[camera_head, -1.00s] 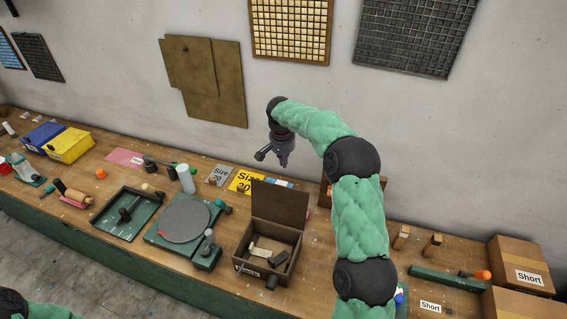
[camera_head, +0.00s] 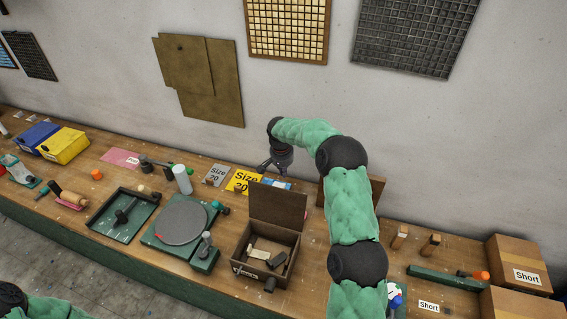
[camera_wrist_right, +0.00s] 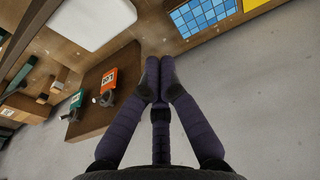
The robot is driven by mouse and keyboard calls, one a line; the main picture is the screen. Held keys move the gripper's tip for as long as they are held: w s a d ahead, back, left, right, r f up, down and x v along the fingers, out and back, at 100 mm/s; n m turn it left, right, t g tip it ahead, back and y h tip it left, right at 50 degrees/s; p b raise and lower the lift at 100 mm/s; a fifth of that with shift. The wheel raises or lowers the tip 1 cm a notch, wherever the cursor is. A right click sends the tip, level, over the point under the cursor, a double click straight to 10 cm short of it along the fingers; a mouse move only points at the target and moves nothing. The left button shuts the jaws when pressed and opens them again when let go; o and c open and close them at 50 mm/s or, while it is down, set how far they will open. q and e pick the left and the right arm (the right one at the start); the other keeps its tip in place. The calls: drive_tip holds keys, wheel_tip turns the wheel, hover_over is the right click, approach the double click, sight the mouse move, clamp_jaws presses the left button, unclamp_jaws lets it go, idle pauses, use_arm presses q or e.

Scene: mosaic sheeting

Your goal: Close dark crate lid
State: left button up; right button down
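The dark brown crate (camera_head: 238,263) stands on the bench, with its lid (camera_head: 278,206) raised upright at the back edge. A pale block (camera_head: 260,254) and a dark block (camera_head: 277,260) lie inside. My right gripper (camera_head: 274,170) is behind the raised lid, apart from it, near the wall side of the bench. In the right wrist view its fingers (camera_wrist_right: 160,76) come together at the tips with nothing between them. The crate is not clearly seen in that view. My left gripper is out of view; only part of my left arm shows at the lower left.
A green turntable (camera_head: 182,222) and a green tray (camera_head: 100,222) stand left of the crate. Yellow (camera_head: 243,180) and grey (camera_head: 217,174) size cards lie behind. My right arm crosses just right of the crate. A cardboard box (camera_head: 517,263) stands at the far right.

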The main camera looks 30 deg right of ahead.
drive_tip(key=shift+s+a+r, duration=0.25)
drive_tip(key=shift+s+a, duration=0.25)
drive_tip(key=shift+a, duration=0.1)
drive_tip(key=shift+s+a+r, duration=0.25)
drive_tip(key=shift+s+a, duration=0.25)
drive_tip(key=shift+a, duration=0.1)
